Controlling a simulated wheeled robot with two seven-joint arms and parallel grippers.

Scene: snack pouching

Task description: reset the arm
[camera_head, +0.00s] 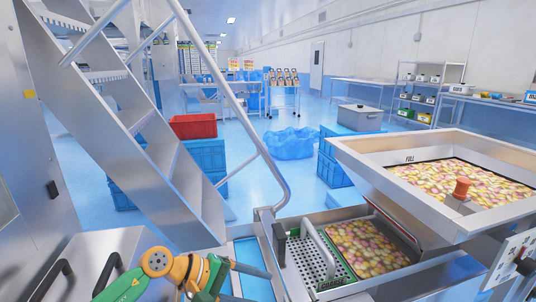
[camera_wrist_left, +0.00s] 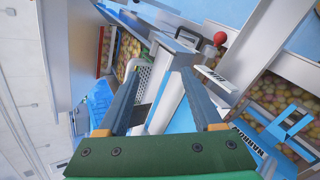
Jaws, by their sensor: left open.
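My left gripper (camera_head: 256,286) comes in at the bottom of the head view, green and orange with dark fingers. It points right, over a pale blue strip beside the metal tray. In the left wrist view my left gripper (camera_wrist_left: 160,84) has its two fingers apart with nothing between them. Behind the fingers show a perforated plate and metal frame parts. My right gripper is in neither view.
A metal tray of coloured snacks (camera_head: 366,246) with a handle (camera_head: 322,250) lies right of my gripper. A hopper (camera_head: 360,160) full of snacks stands above it. A metal stair (camera_head: 130,120) with a rail rises at left. Blue crates (camera_head: 205,156) stand behind.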

